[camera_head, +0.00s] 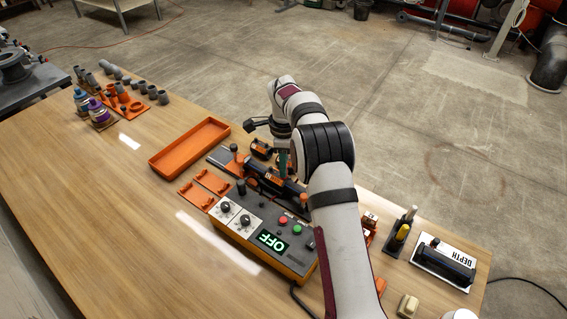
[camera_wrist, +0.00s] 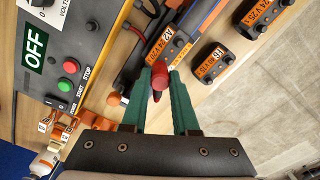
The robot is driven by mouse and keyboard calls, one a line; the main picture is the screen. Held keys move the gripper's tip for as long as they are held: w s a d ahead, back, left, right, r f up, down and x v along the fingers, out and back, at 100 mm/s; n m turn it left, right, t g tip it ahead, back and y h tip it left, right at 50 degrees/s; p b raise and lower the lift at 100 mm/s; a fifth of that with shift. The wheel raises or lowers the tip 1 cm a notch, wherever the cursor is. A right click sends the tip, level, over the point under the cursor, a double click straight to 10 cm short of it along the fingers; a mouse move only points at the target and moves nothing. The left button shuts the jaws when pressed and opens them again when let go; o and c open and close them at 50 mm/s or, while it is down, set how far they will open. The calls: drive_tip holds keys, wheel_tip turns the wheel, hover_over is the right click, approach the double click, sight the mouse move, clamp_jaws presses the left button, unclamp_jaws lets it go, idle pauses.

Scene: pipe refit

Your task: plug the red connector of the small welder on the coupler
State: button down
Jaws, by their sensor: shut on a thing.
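My gripper (camera_wrist: 160,88) has green fingers closed on the red connector (camera_wrist: 160,74), a short red cylinder with a dark lower part. It is held over the bench side of a dark coupler with an orange label starting "A2 24 V" (camera_wrist: 178,46). Whether the connector touches the coupler cannot be told. In the head view my gripper (camera_head: 284,163) is mostly hidden by my arm, and the connector is not clear there. The small welder (camera_head: 262,238) is a grey box with an orange base, knobs, buttons and a green display reading OFF; it also shows in the wrist view (camera_wrist: 62,60).
Two more labelled couplers lie on the table in the wrist view, one close by (camera_wrist: 214,63) and one farther right (camera_wrist: 262,17). An empty orange tray (camera_head: 188,146) and orange clamps (camera_head: 197,195) lie left. A DEPTH tool (camera_head: 443,262) stands right. The left front table is clear.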

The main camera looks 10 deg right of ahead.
drive_tip(key=shift+f, duration=0.15)
drive_tip(key=shift+c, duration=2.2)
unclamp_jaws()
wheel_tip(320, 180, up, 7)
drive_tip(key=shift+f, duration=0.15)
drive_tip(key=shift+r, duration=0.45)
